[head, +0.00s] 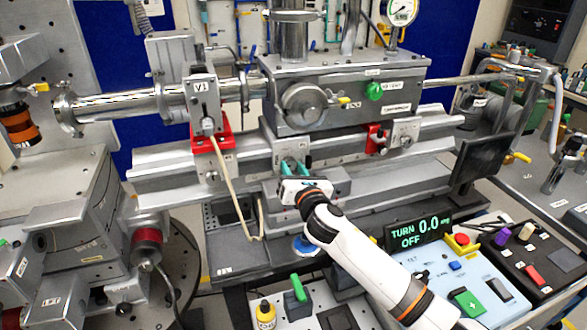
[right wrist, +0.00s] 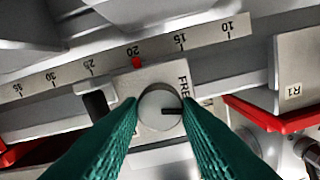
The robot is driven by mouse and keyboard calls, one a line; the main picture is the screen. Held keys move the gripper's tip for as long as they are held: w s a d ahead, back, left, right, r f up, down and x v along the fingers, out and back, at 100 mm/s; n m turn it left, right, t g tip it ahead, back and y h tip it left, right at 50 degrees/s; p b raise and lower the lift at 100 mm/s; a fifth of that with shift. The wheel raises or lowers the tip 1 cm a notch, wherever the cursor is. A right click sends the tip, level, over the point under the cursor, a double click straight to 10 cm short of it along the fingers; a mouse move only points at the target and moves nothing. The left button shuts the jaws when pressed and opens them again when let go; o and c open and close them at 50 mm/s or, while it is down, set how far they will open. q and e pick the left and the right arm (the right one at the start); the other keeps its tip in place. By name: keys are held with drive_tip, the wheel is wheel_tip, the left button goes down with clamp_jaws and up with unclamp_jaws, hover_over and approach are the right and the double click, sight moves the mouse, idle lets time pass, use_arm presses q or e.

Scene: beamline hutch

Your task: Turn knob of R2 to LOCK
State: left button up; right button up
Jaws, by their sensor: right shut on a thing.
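My right gripper (head: 296,167) reaches the front of the rail in the head view. In the right wrist view its two green fingers (right wrist: 158,106) are shut on a round grey knob (right wrist: 158,98), one on each side. A dark line on the knob's face points to the right. The knob sits on a light carriage plate (right wrist: 150,74) with the letters FRE showing to the right; the rest of that word is hidden by a finger. No LOCK mark or R2 label can be read here. My left gripper is not in view.
A scale (right wrist: 64,76) with a red pointer (right wrist: 136,61) near 20 runs behind the knob. A block marked R1 (right wrist: 293,75) and a red lever (right wrist: 250,112) are close at the right. A display (head: 419,233) reads TURN 0.0 and OFF. A V1 block (head: 203,97) stands left.

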drive_tip(key=m, duration=0.3)
drive_tip(key=shift+m+p, duration=0.3)
drive_tip(key=m, duration=0.3)
drive_tip(key=shift+m, duration=0.4)
drive_tip(key=m, duration=0.3)
drive_tip(key=shift+f+m+p, duration=0.1)
drive_tip(key=shift+m+p, duration=0.2)
drive_tip(key=shift+m, duration=1.9)
drive_tip(key=o, duration=1)
drive_tip(key=shift+s+d, duration=0.1)
drive_tip(key=shift+s, duration=0.05)
